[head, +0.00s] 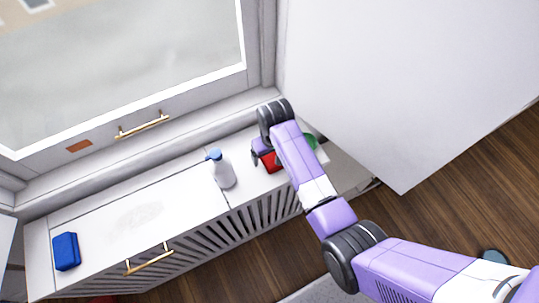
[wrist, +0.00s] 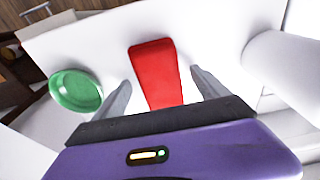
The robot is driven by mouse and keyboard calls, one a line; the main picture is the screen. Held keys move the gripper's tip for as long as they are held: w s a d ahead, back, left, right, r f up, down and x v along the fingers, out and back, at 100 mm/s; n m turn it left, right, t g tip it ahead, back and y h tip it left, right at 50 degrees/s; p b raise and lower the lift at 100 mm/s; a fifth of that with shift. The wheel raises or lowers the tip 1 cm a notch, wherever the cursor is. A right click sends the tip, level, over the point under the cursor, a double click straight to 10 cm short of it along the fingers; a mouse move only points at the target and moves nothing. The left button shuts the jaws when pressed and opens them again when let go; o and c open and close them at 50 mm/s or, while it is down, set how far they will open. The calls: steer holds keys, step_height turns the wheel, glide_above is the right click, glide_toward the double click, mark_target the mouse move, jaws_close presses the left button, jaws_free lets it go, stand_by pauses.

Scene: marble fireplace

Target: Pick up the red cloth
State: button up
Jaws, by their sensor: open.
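The red cloth (wrist: 155,70) lies flat as a long red strip on the white surface in the wrist view. In the head view only part of the red cloth (head: 271,161) shows beside my arm, which hides the rest. My gripper (wrist: 160,88) is open, with one grey finger on each side of the cloth and gaps between the fingers and the cloth. The cloth's near end is hidden behind the gripper body. In the head view my gripper (head: 259,150) is over the right part of the cabinet top, mostly hidden by my wrist.
A green bowl (wrist: 76,91) sits left of the cloth in the wrist view. A white spray bottle with a blue top (head: 221,170) stands nearby on the white cabinet top (head: 185,198). A blue block-like object (head: 66,251) is at the far left. A window rises behind; a white panel (head: 400,80) is at right.

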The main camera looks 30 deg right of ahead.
mark_target(270, 155)
steer(key=shift+f, duration=0.1)
steer(key=c, duration=1.5)
steer(key=shift+o, duration=0.2)
step_height(270, 155, up, 20)
steer(key=p, duration=0.2)
